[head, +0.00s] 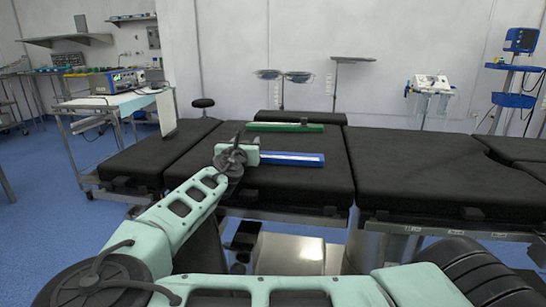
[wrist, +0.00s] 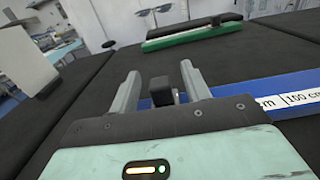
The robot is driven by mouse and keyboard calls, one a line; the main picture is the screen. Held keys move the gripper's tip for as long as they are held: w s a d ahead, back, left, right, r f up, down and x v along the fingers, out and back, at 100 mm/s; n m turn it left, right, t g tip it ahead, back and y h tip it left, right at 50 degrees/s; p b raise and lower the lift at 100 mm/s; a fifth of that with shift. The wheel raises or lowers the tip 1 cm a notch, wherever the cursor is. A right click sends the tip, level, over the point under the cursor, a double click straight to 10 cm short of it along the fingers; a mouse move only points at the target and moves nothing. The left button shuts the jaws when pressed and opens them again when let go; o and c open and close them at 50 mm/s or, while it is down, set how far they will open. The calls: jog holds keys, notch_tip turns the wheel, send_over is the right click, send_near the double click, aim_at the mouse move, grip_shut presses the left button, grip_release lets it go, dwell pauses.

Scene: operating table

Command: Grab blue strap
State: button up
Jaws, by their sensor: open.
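The blue strap (head: 293,159) lies flat across the black operating table, its left end hidden by my gripper (head: 250,155). In the wrist view the blue strap (wrist: 238,88) runs in from the right, carries a white label reading "100 cm", and passes behind my right finger. My gripper (wrist: 160,82) is open, its two grey fingers apart at the strap's left part. A small dark block (wrist: 162,92) shows between the fingers; I cannot tell what it belongs to. Whether the fingers touch the strap is not clear.
A green strap (head: 285,127) lies farther back on the table, parallel to the blue one; it also shows in the wrist view (wrist: 190,35). The black table pad (head: 420,165) is bare to the right. A side cart (head: 110,102) with equipment stands at the left.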

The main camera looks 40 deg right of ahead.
grip_shut()
